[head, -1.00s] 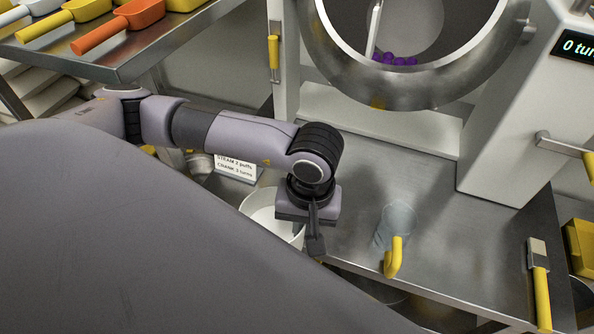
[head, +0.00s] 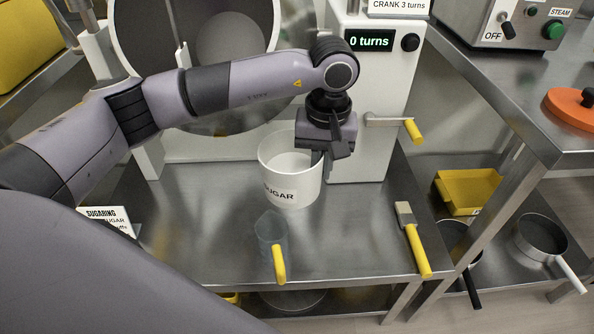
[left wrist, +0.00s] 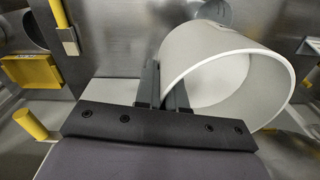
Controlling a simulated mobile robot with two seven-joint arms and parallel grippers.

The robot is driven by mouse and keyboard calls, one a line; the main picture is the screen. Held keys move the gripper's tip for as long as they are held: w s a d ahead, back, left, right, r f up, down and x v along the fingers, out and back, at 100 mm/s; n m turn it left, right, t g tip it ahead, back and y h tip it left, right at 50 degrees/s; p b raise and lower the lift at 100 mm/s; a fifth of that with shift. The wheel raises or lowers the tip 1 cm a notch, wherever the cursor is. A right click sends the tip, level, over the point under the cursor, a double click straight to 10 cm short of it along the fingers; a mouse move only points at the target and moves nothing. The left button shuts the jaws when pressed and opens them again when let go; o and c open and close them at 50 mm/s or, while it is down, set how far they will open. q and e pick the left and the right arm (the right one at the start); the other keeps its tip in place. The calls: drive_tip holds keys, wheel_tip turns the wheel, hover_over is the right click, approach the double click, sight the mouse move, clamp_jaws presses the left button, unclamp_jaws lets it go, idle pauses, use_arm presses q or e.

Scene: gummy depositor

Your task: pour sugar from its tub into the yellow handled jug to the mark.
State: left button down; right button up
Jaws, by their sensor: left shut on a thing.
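The white tub (head: 284,193) labelled SUGAR is in the middle of the head view, its mouth facing up. My left gripper (head: 322,156) is shut on the right side of its rim. In the left wrist view the gripper (left wrist: 166,86) pinches the tub's wall (left wrist: 195,45), and the white inside shows; I cannot tell how much sugar it holds. My right gripper is not in view.
Behind the tub stands the drum machine with a "0 turns" display (head: 369,41) and a yellow-handled crank (head: 412,130). A yellow-handled brush (head: 416,245) lies right of the jug near the table's right edge. A sign (head: 107,217) stands at the left.

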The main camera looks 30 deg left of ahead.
use_arm(q)
drive_tip(key=w+d+f+n+b, duration=0.1)
drive_tip(key=d+f+n, duration=0.1)
drive_tip(key=f, duration=0.3)
drive_tip(key=w+d+f+n+b, duration=0.1)
drive_tip(key=w+d+f+n, duration=0.1)
drive_tip(key=f, duration=0.3)
drive_tip(key=w+d+f+n+b, duration=0.1)
drive_tip(key=d+f+n+b, duration=0.1)
drive_tip(key=f, duration=0.3)
drive_tip(key=shift+w+d+n, duration=0.4)
drive_tip(key=shift+n, duration=0.1)
drive_tip(key=shift+f, duration=0.3)
drive_tip(key=shift+r+p, duration=0.15)
drive_tip(key=shift+p, duration=0.2)
drive_tip(key=shift+s+a+r+h+p, duration=0.1)
drive_tip(key=shift+r+h+p, duration=0.1)
drive_tip(key=shift+h+p, duration=0.1)
drive_tip(key=r+h+p, duration=0.1)
drive_tip(key=a+r+t+p, duration=0.1)
drive_tip(key=p, duration=0.1)
drive_tip(key=shift+s+h, duration=0.35)
drive_tip(key=shift+h, duration=0.05)
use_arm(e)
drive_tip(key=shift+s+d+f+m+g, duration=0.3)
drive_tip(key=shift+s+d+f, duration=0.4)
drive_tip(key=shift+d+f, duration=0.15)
